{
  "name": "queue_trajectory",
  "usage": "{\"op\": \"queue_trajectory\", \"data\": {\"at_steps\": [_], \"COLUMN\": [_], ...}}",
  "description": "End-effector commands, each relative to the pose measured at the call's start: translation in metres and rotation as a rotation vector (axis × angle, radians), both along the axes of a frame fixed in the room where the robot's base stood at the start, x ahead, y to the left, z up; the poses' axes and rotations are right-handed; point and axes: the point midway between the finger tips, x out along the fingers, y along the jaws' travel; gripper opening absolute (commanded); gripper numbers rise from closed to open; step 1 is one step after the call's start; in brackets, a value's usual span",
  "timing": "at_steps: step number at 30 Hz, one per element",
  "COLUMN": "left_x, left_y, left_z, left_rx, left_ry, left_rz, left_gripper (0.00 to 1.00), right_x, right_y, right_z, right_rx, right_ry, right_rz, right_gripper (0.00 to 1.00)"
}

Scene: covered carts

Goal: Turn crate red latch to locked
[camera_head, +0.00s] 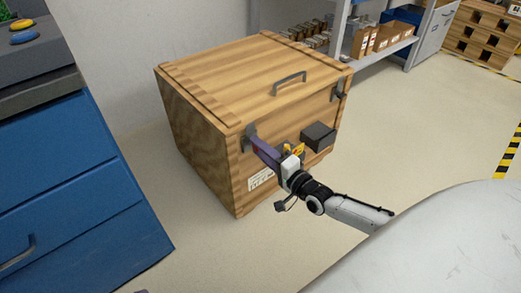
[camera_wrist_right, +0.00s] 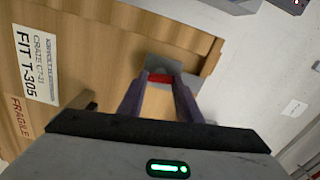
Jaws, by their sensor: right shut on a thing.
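The wooden crate (camera_head: 195,135) stands on the floor with its lid down; its front also shows in the wrist view (camera_wrist_right: 100,65). The red latch (camera_wrist_right: 160,79) sits on a grey metal plate (camera_wrist_right: 177,67) near the crate's edge. In the head view, the grey plate (camera_head: 249,134) shows at the front's upper left corner, but the red part is hidden by my gripper. My right gripper (camera_head: 256,144) reaches the plate, and in the wrist view its fingertips (camera_wrist_right: 160,82) are closed on the red latch, one on each side. My left gripper is not in view.
A dark box (camera_head: 318,136) projects from the crate's front, right of my gripper. A second dark latch (camera_head: 339,91) is at the front's right corner, and a handle (camera_head: 289,79) is on the lid.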

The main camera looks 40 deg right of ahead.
Motion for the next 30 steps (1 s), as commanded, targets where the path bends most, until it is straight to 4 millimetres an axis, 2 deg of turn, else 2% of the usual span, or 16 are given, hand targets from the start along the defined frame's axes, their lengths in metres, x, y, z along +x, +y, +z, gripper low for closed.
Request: {"op": "queue_trajectory", "data": {"at_steps": [9,23,24,26,30], "left_x": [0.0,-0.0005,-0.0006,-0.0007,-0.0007], "left_y": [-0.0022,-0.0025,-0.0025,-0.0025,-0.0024], "left_z": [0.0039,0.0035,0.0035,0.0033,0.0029], "left_rx": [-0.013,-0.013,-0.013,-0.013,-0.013], "left_ry": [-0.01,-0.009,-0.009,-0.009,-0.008], "left_rz": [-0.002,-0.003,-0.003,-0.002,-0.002], "left_gripper": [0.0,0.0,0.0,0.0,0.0], "right_x": [-0.0006,-0.0006,-0.0006,-0.0006,-0.0003], "right_y": [0.0007,0.0009,0.0009,0.0008,0.0005], "right_z": [-0.0015,-0.0014,-0.0014,-0.0012,-0.0009], "right_rx": [0.088,0.097,0.097,0.097,0.096], "right_ry": [0.009,0.01,0.01,0.01,0.009], "right_rz": [0.002,0.002,0.002,0.002,0.001], "right_gripper": [0.09,0.09,0.38,0.48,0.5]}}
